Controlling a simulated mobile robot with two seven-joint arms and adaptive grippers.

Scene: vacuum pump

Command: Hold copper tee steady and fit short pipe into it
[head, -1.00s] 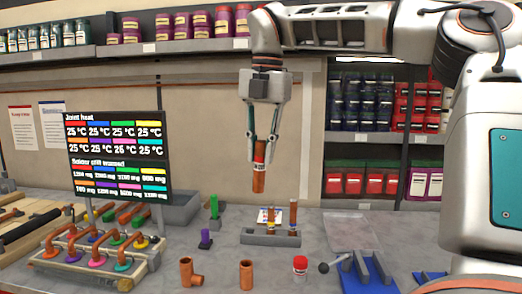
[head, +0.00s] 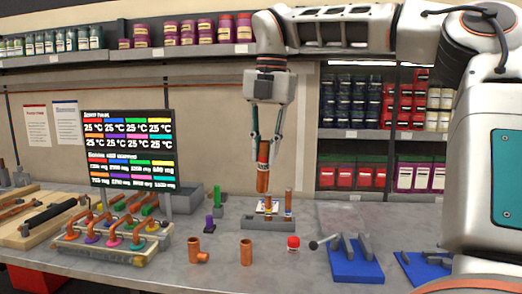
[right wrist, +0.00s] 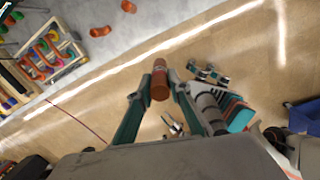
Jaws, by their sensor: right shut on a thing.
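My right gripper (head: 266,139) is shut on a copper pipe (head: 263,178) with a red and white band. It holds the pipe upright above the back of the bench. In the right wrist view the pipe's round end (right wrist: 160,88) shows between the fingertips. The copper tee (head: 197,252) stands on the bench near its front, left of the held pipe and apart from it. Another short copper pipe (head: 246,252) stands upright to the right of the tee. My left gripper is not in view.
A grey rack (head: 258,223) with upright rods stands below the held pipe. A pipe manifold (head: 105,250) and a display board (head: 130,150) are left. Bench is clear around the tee.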

